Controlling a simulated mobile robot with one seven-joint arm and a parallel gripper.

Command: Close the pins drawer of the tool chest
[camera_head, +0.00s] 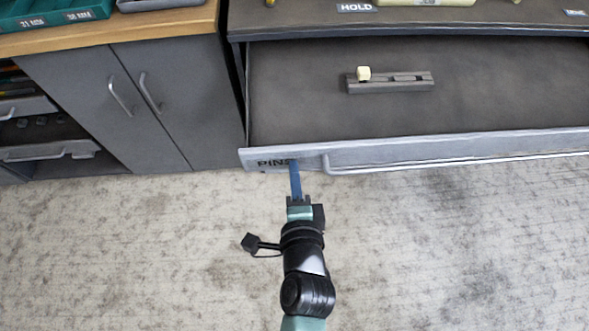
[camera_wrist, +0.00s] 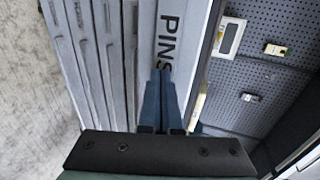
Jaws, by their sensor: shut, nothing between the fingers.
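The pins drawer (camera_head: 450,152) of the tool chest stands pulled out, its inside showing in the head view. Its grey front carries a PINS label at the left end and a long handle rail. The front and label also show in the wrist view (camera_wrist: 170,25). My gripper (camera_head: 295,165) is shut and empty, its blue fingers pointing at the drawer front by the label and partly covering it. In the wrist view the fingertips (camera_wrist: 161,74) lie over the front beside the lettering. I cannot tell whether they touch it.
A grey slotted block (camera_head: 405,83) with a cream knob lies in the drawer. The chest top (camera_head: 290,18) has a HOLD label. A grey cabinet (camera_head: 150,100) stands left. Other drawer fronts (camera_wrist: 88,50) and a pegboard (camera_wrist: 265,75) show in the wrist view. The floor in front is clear.

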